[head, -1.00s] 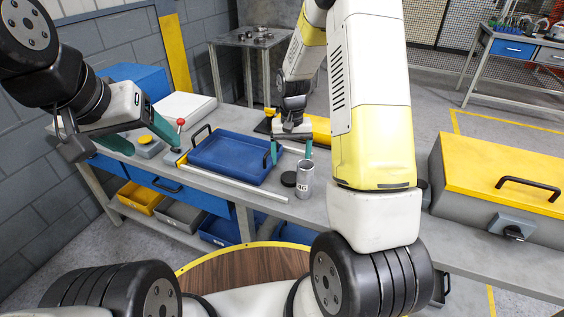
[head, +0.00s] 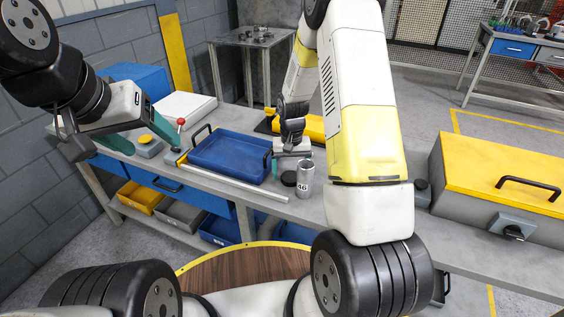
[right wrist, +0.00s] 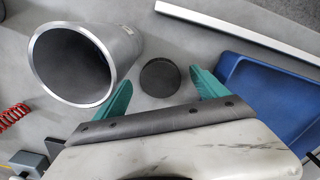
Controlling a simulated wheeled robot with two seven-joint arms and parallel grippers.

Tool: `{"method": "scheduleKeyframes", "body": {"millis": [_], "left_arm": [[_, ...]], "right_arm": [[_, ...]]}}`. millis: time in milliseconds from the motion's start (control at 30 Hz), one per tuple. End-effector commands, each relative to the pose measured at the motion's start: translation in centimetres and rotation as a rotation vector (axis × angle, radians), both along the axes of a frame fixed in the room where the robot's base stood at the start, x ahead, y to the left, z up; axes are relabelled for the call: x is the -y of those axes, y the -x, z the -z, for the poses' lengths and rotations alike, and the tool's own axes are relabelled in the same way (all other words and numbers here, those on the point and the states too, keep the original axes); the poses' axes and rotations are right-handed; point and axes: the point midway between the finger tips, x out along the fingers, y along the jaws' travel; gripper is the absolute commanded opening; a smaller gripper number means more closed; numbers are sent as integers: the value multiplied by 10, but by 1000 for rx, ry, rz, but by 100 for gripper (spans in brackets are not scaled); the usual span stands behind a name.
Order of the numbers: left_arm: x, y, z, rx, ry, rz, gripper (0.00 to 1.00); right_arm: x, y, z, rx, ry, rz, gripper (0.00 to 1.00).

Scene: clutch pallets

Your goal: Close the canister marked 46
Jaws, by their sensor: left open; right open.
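The canister marked 46 (head: 305,180) is a grey metal cylinder standing upright on the workbench, its open top showing as a hollow mouth in the right wrist view (right wrist: 78,66). A round black lid (right wrist: 160,77) lies flat on the bench beside it; in the head view the lid (head: 289,179) is just left of the canister. My right gripper (right wrist: 165,92) is open and empty above the lid, which appears between its green fingers. One finger is close to the canister's side. My left gripper (head: 104,146) is open and empty over the bench's left end.
A blue tray (head: 203,176) with black handles lies left of the lid, with a metal bar (head: 240,188) along its front. A red-topped lever (head: 181,124) stands left of it. A grey case with a yellow lid (head: 505,165) is at the right. A red spring (right wrist: 12,116) lies near the canister.

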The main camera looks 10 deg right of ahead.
Motion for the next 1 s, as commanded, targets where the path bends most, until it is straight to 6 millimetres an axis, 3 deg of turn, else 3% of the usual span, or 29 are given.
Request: {"method": "scheduleKeyframes", "body": {"millis": [133,467,767,800,1000], "left_arm": [[0,0,0,0,0,0,69],[0,0,0,0,0,0,69],[0,0,0,0,0,0,69],[0,0,0,0,0,0,69],[0,0,0,0,0,0,69]], "right_arm": [[0,0,10,0,0,0,83],[0,0,11,1,0,0,81],[0,0,10,0,0,0,22],[0,0,10,1,0,0,18],[0,0,10,1,0,0,18]]}}
